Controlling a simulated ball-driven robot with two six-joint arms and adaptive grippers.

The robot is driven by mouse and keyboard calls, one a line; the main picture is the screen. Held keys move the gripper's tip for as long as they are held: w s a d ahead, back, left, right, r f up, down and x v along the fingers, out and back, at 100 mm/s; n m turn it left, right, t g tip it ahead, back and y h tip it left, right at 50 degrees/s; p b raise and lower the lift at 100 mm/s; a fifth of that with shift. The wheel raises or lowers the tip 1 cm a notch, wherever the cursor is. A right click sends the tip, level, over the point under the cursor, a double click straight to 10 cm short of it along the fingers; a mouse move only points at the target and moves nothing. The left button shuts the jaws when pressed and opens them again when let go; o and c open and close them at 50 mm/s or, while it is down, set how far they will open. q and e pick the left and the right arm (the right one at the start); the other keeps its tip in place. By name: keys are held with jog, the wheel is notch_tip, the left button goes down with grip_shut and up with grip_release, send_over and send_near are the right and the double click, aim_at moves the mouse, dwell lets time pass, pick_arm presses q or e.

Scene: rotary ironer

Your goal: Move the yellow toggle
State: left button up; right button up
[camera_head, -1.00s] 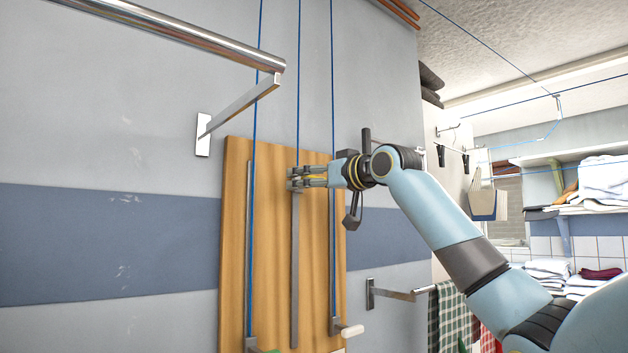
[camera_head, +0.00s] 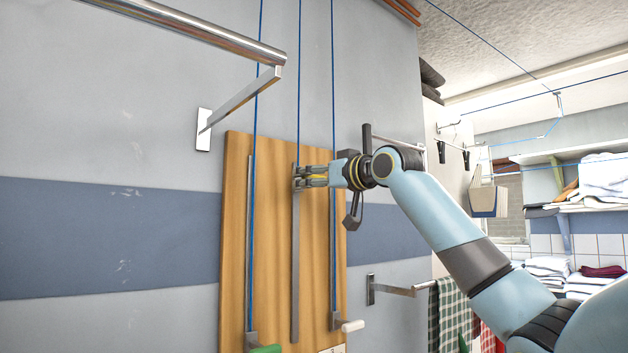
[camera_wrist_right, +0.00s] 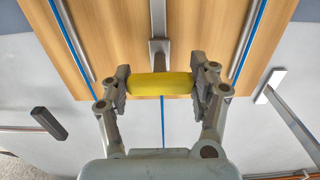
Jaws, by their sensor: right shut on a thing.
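The yellow toggle (camera_wrist_right: 160,84) is a short rounded bar on a metal slider in the middle track of a wooden board (camera_head: 270,230). In the head view only a bit of yellow shows between my fingers, near the top of the middle metal rail (camera_head: 296,270). My right gripper (camera_head: 312,176) is shut on the toggle. In the right wrist view its two fingers (camera_wrist_right: 160,86) press on the toggle's two ends. My left gripper is not in view.
A green toggle (camera_head: 265,349) and a white toggle (camera_head: 350,326) sit low on the left and right rails. Blue cords run up from the rails. A metal bar (camera_head: 190,30) juts out above left. A lower rail (camera_head: 392,289) holds checked cloths (camera_head: 450,315).

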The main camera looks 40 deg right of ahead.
notch_tip(320, 180, down, 34)
jog(key=b, duration=1.3)
jog(key=shift+b, duration=0.3)
jog(key=o, duration=1.6)
jog(key=shift+o, duration=0.5)
jog(key=shift+r, duration=0.2)
jog(key=s, duration=0.7)
jog(key=shift+s+d, duration=0.25)
